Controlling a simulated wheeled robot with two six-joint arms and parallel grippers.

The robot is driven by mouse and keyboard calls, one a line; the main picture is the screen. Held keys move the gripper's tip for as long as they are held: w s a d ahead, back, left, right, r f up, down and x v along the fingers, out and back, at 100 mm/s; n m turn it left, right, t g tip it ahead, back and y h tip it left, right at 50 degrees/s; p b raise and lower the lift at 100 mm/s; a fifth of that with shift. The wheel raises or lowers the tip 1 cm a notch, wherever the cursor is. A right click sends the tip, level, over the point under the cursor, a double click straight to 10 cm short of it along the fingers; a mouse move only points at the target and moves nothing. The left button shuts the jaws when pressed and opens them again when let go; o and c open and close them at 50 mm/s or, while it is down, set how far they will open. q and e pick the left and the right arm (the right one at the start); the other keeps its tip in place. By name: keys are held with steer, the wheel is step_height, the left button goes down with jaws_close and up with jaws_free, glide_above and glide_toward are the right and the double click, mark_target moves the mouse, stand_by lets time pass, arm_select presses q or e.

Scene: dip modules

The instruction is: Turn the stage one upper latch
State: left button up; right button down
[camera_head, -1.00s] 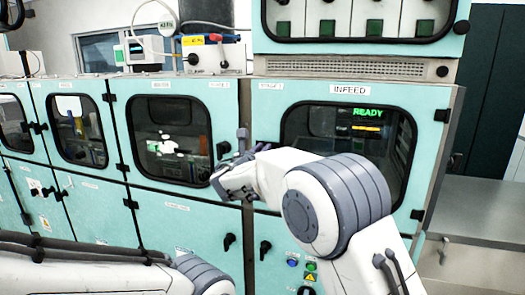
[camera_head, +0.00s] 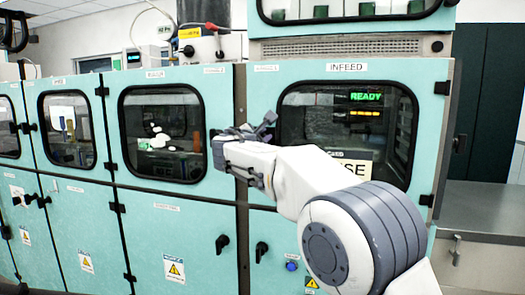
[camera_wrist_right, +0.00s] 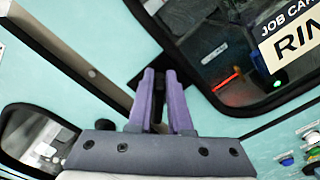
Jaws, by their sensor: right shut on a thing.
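The stage one door (camera_head: 265,92) is the turquoise door with the INFEED label, right of the grey post. Its upper latch (camera_wrist_right: 131,83) is a black piece beside my fingertips in the right wrist view, mostly hidden by them. In the head view my right gripper (camera_head: 266,120) is at the left edge of this door, at window height. In the right wrist view its two purple fingers (camera_wrist_right: 160,76) are close together and shut on the latch. The latch's exact angle cannot be told. My left gripper is not in view.
A lower black handle (camera_head: 261,251) sits below on the stage one side, and another (camera_head: 222,243) on the neighbouring cabinet. A job card (camera_head: 352,169) shows at the stage one window, partly behind my arm. The READY display (camera_head: 366,97) glows green.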

steer(key=m+b, duration=0.1)
steer(key=f+m+b, duration=0.1)
steer(key=m+b, duration=0.2)
steer(key=shift+d+f+m+b, duration=0.2)
steer(key=shift+d+m+b, duration=0.05)
steer(key=shift+m+b, duration=0.1)
steer(key=shift+s+d+f+m+b, duration=0.1)
steer(key=shift+m+b, duration=0.65)
steer(key=shift+m, duration=0.2)
steer(key=shift+f+m+b, duration=0.1)
steer(key=shift+m+b, duration=0.65)
steer(key=shift+m, duration=0.15)
steer(key=c, duration=0.8)
jaws_free()
steer(key=shift+c, duration=0.2)
